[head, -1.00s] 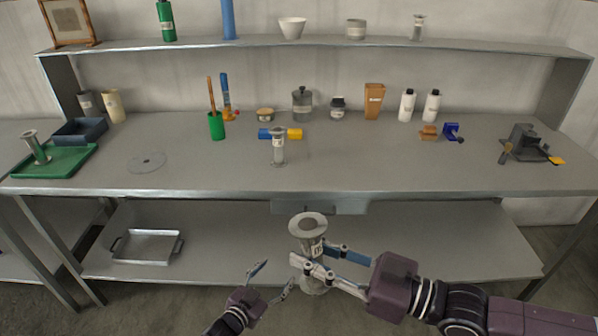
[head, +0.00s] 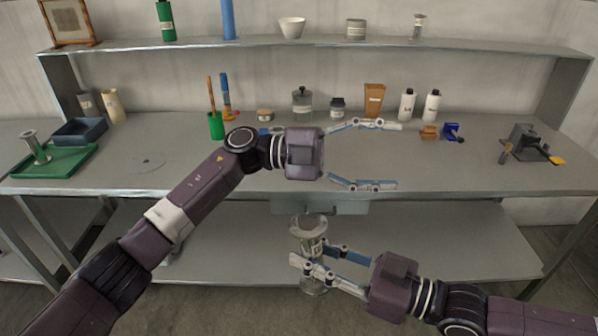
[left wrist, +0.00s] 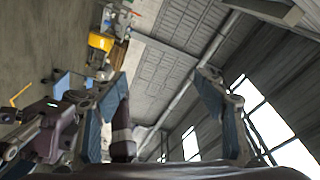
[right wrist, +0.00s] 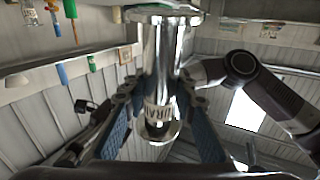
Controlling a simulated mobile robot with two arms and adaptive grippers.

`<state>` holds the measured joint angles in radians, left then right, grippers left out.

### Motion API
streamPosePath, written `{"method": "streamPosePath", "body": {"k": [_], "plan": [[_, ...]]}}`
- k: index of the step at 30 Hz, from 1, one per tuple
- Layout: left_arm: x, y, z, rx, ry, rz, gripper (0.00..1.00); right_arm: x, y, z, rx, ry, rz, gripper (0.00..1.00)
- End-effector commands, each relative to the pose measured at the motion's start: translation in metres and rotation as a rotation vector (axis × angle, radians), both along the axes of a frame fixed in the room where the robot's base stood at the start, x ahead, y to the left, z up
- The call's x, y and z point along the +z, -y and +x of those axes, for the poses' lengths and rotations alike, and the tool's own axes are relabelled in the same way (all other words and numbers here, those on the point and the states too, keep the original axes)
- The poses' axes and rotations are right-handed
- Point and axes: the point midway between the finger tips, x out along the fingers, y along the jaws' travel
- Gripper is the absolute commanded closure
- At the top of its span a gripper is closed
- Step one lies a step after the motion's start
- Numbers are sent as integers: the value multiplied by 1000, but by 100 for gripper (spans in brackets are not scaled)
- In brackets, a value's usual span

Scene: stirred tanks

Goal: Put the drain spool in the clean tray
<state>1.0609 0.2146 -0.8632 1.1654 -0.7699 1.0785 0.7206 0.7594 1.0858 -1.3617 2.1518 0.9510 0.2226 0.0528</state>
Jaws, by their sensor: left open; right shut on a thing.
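A shiny metal spool (head: 309,226) with flanged ends is upright in my right gripper (head: 313,256), in front of the bench edge. In the right wrist view the spool (right wrist: 160,60) sits between both fingers, its label partly readable, perhaps "DRAIN". My left gripper (head: 394,155) is open and empty above the bench, fingers spread. A green tray (head: 75,168) on the bench's left end carries another metal spool (head: 38,149). A blue-grey tray (head: 92,127) is beside it. No tray shows a readable mark, so I cannot tell which is the clean one.
A vise-like tool (head: 524,143) is at the bench's right. Bottles (head: 407,105) and jars line the back. A flat disc (head: 147,163) lies near the green tray. My left arm crosses the left half and hides part of the bench and lower shelf. The bench's front right is clear.

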Motion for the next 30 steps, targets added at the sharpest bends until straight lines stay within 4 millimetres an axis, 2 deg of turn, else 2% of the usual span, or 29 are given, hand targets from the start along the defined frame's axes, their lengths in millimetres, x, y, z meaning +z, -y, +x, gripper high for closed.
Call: {"method": "streamPosePath", "body": {"k": [1,6,8,12,21,25,30], "plan": [[12,3,-19,-66,70,67,36,1,0,0,0,2,1,100],[21,-4,-72,-251,257,330,36,1,0,0,0,2,1,100],[20,-12,-85,-300,317,438,36,1,0,0,0,2,1,100],[16,-42,-104,-372,443,711,36,1,0,0,0,2,1,100],[25,-122,-103,-353,610,1232,36,1,0,0,0,2,1,100],[32,-142,-100,-325,635,1347,36,1,0,0,0,2,1,100],[30,-150,-99,-313,644,1395,36,1,0,0,0,2,1,100]]}}
